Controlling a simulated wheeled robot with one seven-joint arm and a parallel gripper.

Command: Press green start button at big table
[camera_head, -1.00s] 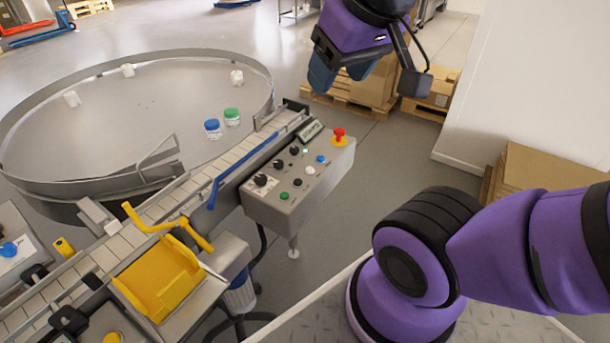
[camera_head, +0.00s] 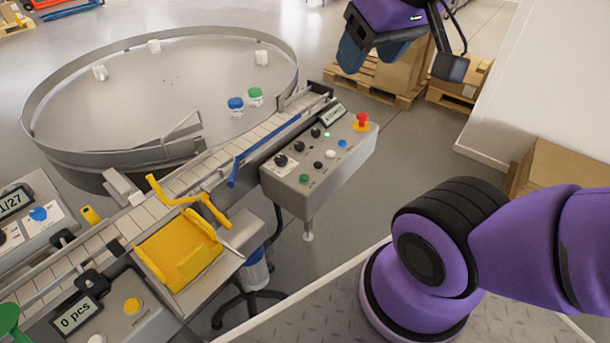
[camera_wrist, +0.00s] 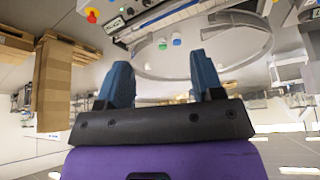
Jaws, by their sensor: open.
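The big round table (camera_head: 60,140) with a raised metal rim stands at the left in the head view. A grey control panel (camera_head: 345,172) stands beside the conveyor at its right edge. A green button (camera_head: 304,178) sits near the panel's lower front edge, among black knobs and white and blue buttons. My gripper (camera_head: 369,62) is up at the top right, beyond the panel and well apart from it. Its blue fingers are open and empty in the wrist view (camera_wrist: 163,70). The panel (camera_wrist: 120,22) shows only partly there, upside down at the top.
A red emergency knob (camera_head: 362,120) stands at the panel's far right. A conveyor (camera_head: 215,158) runs diagonally past a yellow tray (camera_head: 180,250). Capped jars (camera_head: 236,104) stand on the round table. Boxes on pallets (camera_head: 400,80) stand behind my gripper. Open floor (camera_head: 420,140) lies right of the panel.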

